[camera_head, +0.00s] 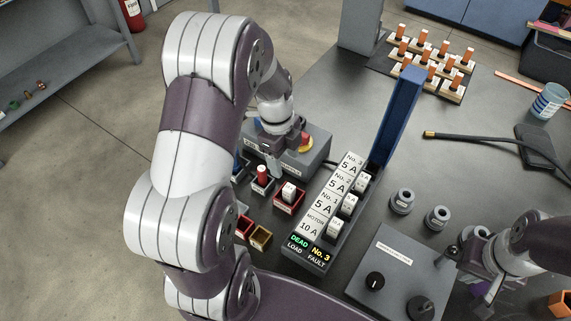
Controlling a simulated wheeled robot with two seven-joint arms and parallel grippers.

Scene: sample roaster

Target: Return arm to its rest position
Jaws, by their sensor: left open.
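My left arm (190,150) is white and dark purple and fills the left middle of the view. It reaches over the table's left side. Its gripper (274,162) is open and points down, in front of a grey box (310,155) with a red and yellow knob (305,143). Part of that box is hidden by the arm. My right gripper (482,285) is at the lower right, beside a grey control box (400,270) with black knobs. Its fingers are too small and partly hidden to tell their opening.
A fuse panel (318,225) with a raised blue cover (398,115) stands mid-table, its display reading DEAD and No. 3. Small coloured bins (289,203) sit left of it. Grey round parts (402,201), a black cable (470,138) and a rack of orange-topped pieces (430,62) lie rightward.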

